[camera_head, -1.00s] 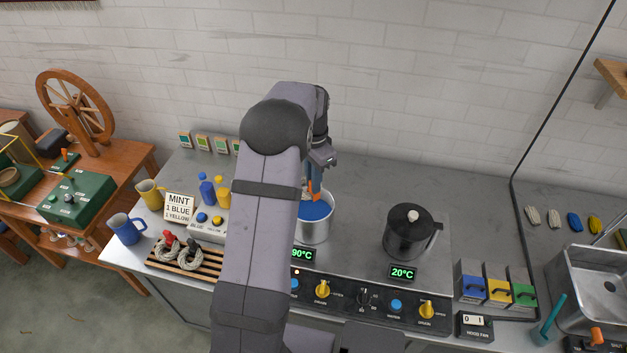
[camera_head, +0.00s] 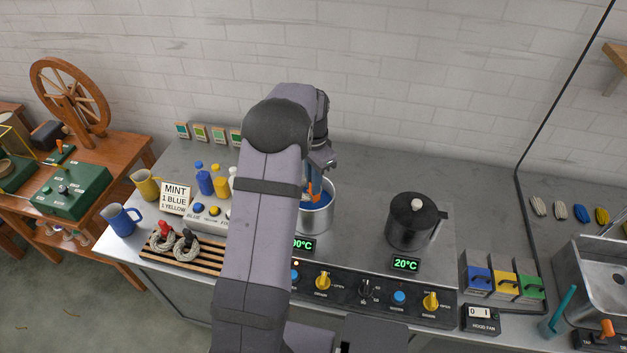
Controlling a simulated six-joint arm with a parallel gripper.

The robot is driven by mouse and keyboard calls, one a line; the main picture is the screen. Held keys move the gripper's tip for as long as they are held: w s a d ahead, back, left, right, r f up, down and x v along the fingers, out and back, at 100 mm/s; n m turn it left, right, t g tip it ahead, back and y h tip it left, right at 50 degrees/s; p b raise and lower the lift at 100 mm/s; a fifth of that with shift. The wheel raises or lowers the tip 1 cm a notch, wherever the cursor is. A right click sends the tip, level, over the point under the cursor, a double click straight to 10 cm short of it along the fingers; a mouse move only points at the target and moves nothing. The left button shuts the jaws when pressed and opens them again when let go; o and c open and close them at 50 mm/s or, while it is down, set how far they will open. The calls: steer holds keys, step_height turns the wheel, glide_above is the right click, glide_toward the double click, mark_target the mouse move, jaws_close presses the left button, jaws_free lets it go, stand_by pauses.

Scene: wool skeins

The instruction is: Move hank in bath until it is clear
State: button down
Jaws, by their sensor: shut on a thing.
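The bath is a metal pot (camera_head: 317,221) on the left hotplate, partly behind my arm. Blue shows inside it, but I cannot judge how clear the liquid is. My gripper (camera_head: 315,184) points down into the pot, shut on a small orange piece at the pot's mouth. The hank itself is hidden by the gripper, the pot and the liquid. The pot's green temperature display (camera_head: 303,245) is partly covered by my arm.
A dark lidded pot (camera_head: 411,222) stands to the right, its display (camera_head: 405,264) reading 20°C. Knobs line the front panel. Bare counter lies behind the pots.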

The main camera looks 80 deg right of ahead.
mark_target(317, 200)
steer(key=shift+f+b, duration=2.5)
steer(key=shift+f, duration=1.2)
steer(key=shift+f, duration=0.1)
steer(key=shift+s+d+f, duration=0.45)
steer(key=shift+d+f, duration=0.1)
steer(key=shift+f, duration=0.05)
steer(key=shift+r, duration=0.1)
steer(key=shift+w+a+r+p, duration=0.35)
steer(key=shift+w+a+r, duration=0.1)
steer(key=shift+a+r, duration=0.15)
steer(key=shift+d, duration=0.1)
steer(key=shift+s+d+f+b, duration=0.3)
steer(key=shift+s+d+f, duration=0.2)
steer(key=shift+f, duration=0.2)
steer(key=shift+w, duration=0.1)
